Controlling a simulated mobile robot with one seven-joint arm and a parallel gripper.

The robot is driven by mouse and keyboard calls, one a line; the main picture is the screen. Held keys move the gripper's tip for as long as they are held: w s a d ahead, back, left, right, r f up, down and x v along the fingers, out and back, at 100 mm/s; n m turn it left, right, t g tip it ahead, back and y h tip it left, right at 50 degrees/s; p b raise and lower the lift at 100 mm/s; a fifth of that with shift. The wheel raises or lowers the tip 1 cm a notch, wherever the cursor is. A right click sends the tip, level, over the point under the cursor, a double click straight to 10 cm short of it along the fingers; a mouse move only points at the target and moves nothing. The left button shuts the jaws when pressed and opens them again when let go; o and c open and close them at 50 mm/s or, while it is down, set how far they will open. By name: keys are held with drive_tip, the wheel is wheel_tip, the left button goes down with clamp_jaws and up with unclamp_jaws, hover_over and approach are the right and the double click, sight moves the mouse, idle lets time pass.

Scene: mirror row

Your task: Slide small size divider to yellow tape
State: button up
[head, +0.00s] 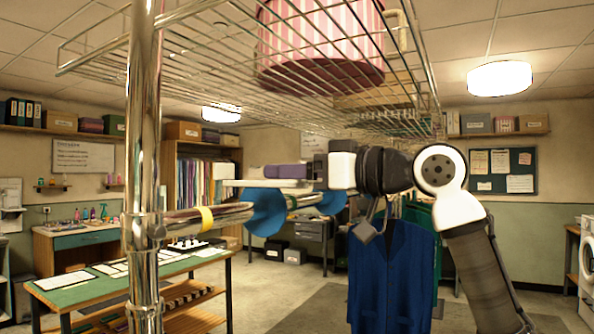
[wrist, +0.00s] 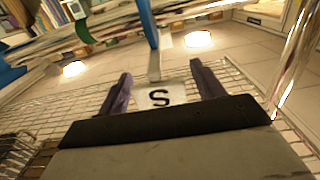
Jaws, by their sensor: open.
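My gripper (head: 278,172) reaches in from the right in the head view, with purple fingers just above a clothes rail. In the wrist view the two fingers (wrist: 160,74) are apart, with a white tab marked S (wrist: 159,97) between them; I cannot tell if either finger touches it. A blue edge (wrist: 153,32) stands beyond the tab. In the head view a blue round divider (head: 265,214) hangs on the rail below my gripper. Another blue divider (head: 333,203) is farther right, partly hidden. Yellow tape (head: 207,218) wraps the rail left of the nearer divider.
A chrome upright post (head: 143,150) stands left of the tape. A wire shelf (head: 210,65) with a pink striped box (head: 322,42) lies above my arm. A blue garment (head: 392,280) hangs below it. A green-topped table (head: 95,284) is at lower left.

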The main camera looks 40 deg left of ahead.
drive_tip(key=c, duration=1.4)
drive_tip(key=s+d+b, duration=0.3)
drive_tip(key=s, duration=1)
drive_tip(key=shift+s, duration=0.15)
drive_tip(key=shift+d, duration=0.1)
drive_tip(key=o, duration=1.4)
drive_tip(key=b+v, duration=0.3)
drive_tip(key=v, duration=1.1)
